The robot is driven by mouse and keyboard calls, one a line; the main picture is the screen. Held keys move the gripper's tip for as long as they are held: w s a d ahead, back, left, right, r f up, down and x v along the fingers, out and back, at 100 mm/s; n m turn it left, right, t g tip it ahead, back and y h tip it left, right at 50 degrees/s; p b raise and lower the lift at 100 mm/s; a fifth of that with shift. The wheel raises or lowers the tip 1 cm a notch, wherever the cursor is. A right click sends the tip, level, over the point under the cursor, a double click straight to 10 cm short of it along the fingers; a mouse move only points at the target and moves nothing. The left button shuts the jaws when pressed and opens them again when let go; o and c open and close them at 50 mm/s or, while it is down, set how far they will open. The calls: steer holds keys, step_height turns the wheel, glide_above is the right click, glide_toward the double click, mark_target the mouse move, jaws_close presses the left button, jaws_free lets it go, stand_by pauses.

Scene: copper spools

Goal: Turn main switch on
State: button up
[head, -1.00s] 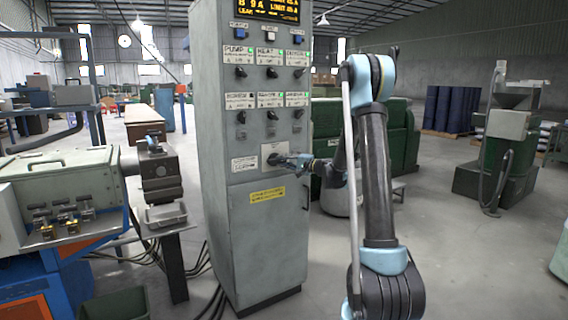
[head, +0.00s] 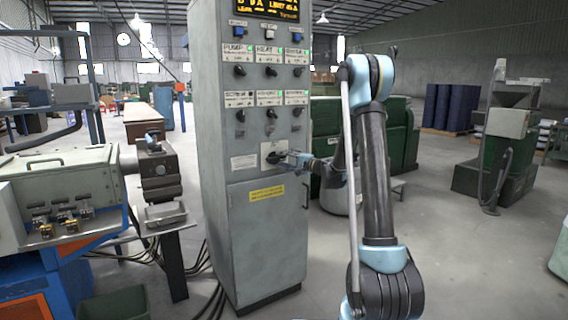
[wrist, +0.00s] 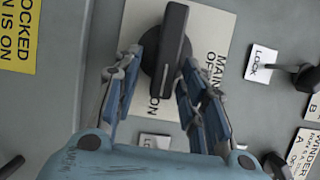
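The main switch (wrist: 171,45) is a black bar handle on a round base, mounted on a pale plate (wrist: 218,22) lettered MAIN, OFF and ON. In the wrist view the handle runs nearly vertical, its lower end leaning slightly left. My gripper (wrist: 164,60) has one finger on each side of the switch, with the tips beside its round base. I cannot tell whether the fingers press on it. In the head view my gripper (head: 286,158) is at the switch plate (head: 273,148) on the grey cabinet (head: 228,210), largely covering the handle.
Several smaller knobs (head: 271,72) with labels sit above on the cabinet. A LOCK label (wrist: 262,62) and another knob (wrist: 305,77) show at right in the wrist view. A yellow sign (head: 267,193) is below the switch.

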steer(key=v, duration=1.2)
steer(key=shift+w, duration=0.1)
steer(key=s+f+n+g+h, duration=0.2)
steer(key=s+n+g+h, duration=0.3)
steer(key=s, duration=1.7)
steer(key=s+d+f+g+h, duration=0.1)
steer(key=s+d+f+h, duration=0.2)
steer(key=s, duration=0.5)
steer(key=s+d+f+n+g+h, duration=0.1)
steer(key=s+d+f+h, duration=0.2)
steer(key=s+d+f, duration=0.2)
steer(key=s+d+f+n+h, duration=0.1)
steer(key=s+d+f+h, duration=0.3)
steer(key=s, duration=0.9)
steer(key=d, duration=0.3)
steer(key=shift+d+g, duration=0.15)
steer(key=shift+g, duration=0.25)
